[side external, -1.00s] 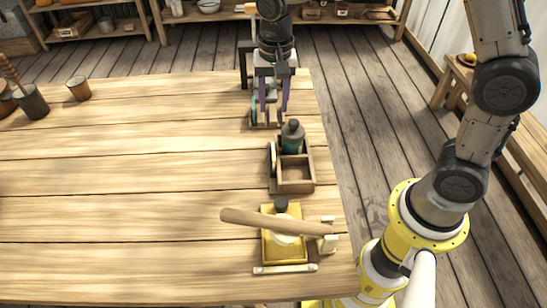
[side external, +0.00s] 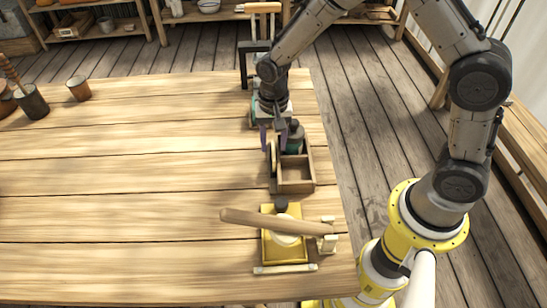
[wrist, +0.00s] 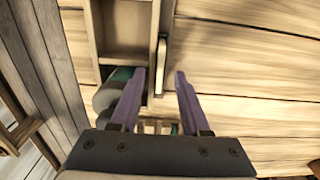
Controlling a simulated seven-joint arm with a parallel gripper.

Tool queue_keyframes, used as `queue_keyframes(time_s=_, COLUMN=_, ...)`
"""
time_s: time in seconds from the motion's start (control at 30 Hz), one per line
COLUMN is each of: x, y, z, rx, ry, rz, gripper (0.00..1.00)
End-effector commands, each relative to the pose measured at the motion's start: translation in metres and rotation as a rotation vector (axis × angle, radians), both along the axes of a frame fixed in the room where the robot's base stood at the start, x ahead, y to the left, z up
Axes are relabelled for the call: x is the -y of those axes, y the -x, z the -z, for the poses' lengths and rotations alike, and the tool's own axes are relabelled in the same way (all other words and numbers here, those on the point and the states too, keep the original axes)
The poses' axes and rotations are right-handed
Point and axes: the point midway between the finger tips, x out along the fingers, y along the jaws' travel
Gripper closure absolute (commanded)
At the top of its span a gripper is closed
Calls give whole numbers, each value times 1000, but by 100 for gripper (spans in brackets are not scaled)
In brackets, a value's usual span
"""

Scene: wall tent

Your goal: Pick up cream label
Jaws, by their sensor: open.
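A thin cream piece (side external: 273,158), which looks like the cream label, stands on edge against the left side of a small wooden box (side external: 297,190). In the wrist view the cream piece (wrist: 161,62) shows as a narrow strip beside the box (wrist: 94,30). My gripper (side external: 273,148) is open and points down over the far end of the piece. In the wrist view the purple fingertips of my gripper (wrist: 160,73) lie on either side of the strip's near end. I cannot tell how far above it they are.
A bottle with a teal band (side external: 295,138) stands in the box's far compartment, close to my gripper; the bottle (wrist: 110,92) is beside one finger in the wrist view.

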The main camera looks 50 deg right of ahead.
Motion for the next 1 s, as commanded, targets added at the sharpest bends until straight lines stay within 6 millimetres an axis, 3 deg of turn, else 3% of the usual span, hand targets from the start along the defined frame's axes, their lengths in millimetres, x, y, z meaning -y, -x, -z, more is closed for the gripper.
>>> queue_keyframes(time_s=0.17, x=0, y=0, z=19, rx=-1, ry=1, rz=0, gripper=54)
queue_keyframes(time_s=0.43, x=0, y=0, z=21, rx=1, ry=-1, rz=0, gripper=54)
queue_keyframes(time_s=0.7, x=0, y=0, z=21, rx=1, ry=-1, rz=0, gripper=100)
queue_keyframes(time_s=1.0, x=0, y=0, z=21, rx=1, ry=0, rz=0, gripper=100)
